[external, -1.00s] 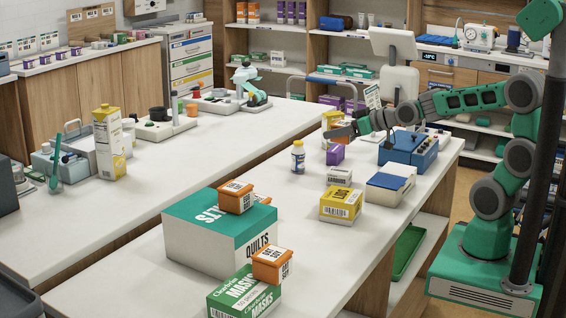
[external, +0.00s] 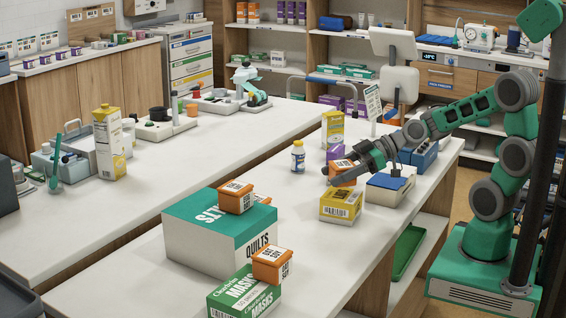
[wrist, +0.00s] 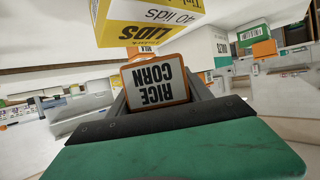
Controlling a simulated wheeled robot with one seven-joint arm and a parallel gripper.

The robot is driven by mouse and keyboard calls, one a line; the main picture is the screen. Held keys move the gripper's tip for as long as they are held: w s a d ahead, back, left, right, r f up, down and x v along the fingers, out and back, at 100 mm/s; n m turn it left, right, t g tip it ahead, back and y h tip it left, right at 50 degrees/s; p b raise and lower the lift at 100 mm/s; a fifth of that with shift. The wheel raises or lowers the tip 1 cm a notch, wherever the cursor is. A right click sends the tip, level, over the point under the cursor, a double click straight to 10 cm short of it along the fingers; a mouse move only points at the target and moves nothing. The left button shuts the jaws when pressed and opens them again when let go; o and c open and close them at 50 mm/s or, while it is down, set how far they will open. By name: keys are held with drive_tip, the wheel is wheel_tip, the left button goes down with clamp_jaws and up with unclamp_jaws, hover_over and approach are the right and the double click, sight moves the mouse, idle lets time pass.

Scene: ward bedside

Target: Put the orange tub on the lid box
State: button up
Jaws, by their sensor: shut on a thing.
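My gripper (external: 342,174) is shut on an orange tub (external: 344,166). In the wrist view the tub (wrist: 155,83) is between the fingers, with its white RICE CORN label upside down. The yellow and white lid box (external: 341,205) stands on the near counter. The lid box also shows at the top of the wrist view (wrist: 150,30), close beyond the tub. The fingers hide part of the tub.
Two other orange tubs sit on the quilts box (external: 236,199) and the masks box (external: 271,264). A white box with a blue top (external: 389,187) stands right of the lid box.

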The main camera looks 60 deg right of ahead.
drive_tip(key=shift+f, duration=1.6)
drive_tip(key=shift+f+b, duration=0.2)
drive_tip(key=shift+b, duration=0.1)
drive_tip(key=o, duration=1.6)
drive_tip(key=shift+c, duration=0.2)
drive_tip(key=shift+r, duration=0.25)
drive_tip(key=shift+s+d+r, duration=0.1)
drive_tip(key=shift+d, duration=0.15)
drive_tip(key=v, duration=1.1)
drive_tip(key=shift+s+p, duration=0.2)
drive_tip(key=shift+p, duration=0.15)
